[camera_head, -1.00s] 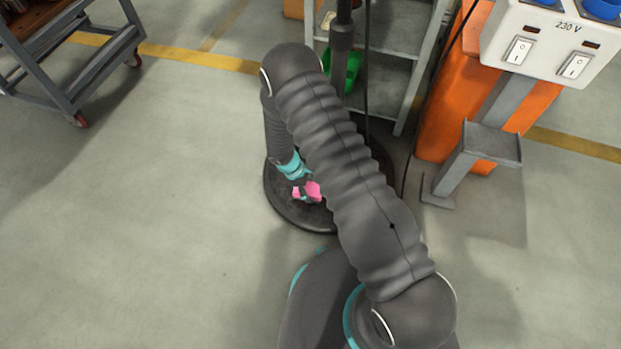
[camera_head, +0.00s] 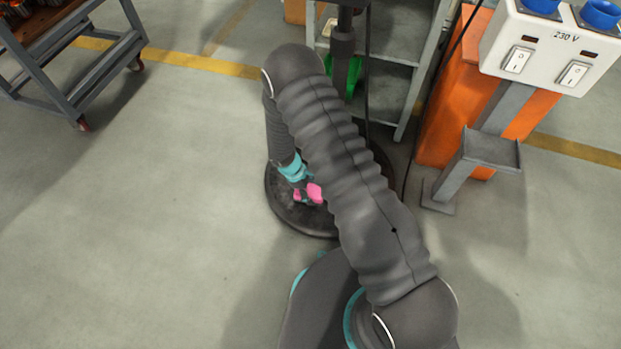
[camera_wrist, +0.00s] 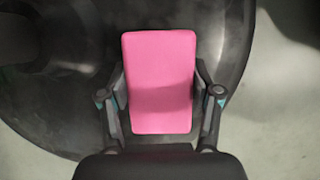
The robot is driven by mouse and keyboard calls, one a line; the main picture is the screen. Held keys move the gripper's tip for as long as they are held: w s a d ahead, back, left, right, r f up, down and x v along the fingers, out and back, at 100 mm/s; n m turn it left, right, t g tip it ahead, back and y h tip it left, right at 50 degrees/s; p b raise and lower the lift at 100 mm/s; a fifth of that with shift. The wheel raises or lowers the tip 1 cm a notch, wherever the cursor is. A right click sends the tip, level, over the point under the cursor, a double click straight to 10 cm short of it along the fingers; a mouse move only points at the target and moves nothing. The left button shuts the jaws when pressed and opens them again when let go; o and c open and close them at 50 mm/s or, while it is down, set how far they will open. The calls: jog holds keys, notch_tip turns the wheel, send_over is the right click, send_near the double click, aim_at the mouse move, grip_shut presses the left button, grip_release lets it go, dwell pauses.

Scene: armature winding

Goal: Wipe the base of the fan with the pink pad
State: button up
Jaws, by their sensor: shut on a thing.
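The pink pad (camera_wrist: 160,80) is held between the fingers of my gripper (camera_wrist: 161,97) in the wrist view. In the head view, pink parts of the pad (camera_head: 314,193) show at my gripper (camera_head: 307,194), low over the fan's round dark base (camera_head: 290,217). The base (camera_wrist: 60,115) also lies behind the pad in the wrist view, with pale smudges on its surface. I cannot tell whether the pad touches the base. The fan's dark pole (camera_head: 342,45) rises behind my arm, which hides much of the base.
A grey shelf unit (camera_head: 400,75) with a green item (camera_head: 354,76) stands behind the fan. An orange cabinet (camera_head: 445,115) and a post with a white 230 V box (camera_head: 545,50) are at right. A cart (camera_head: 75,70) stands at upper left. The floor at left is clear.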

jog(key=shift+r+p, duration=1.5)
jog(key=shift+r, duration=1.75)
jog(key=shift+w, duration=0.1)
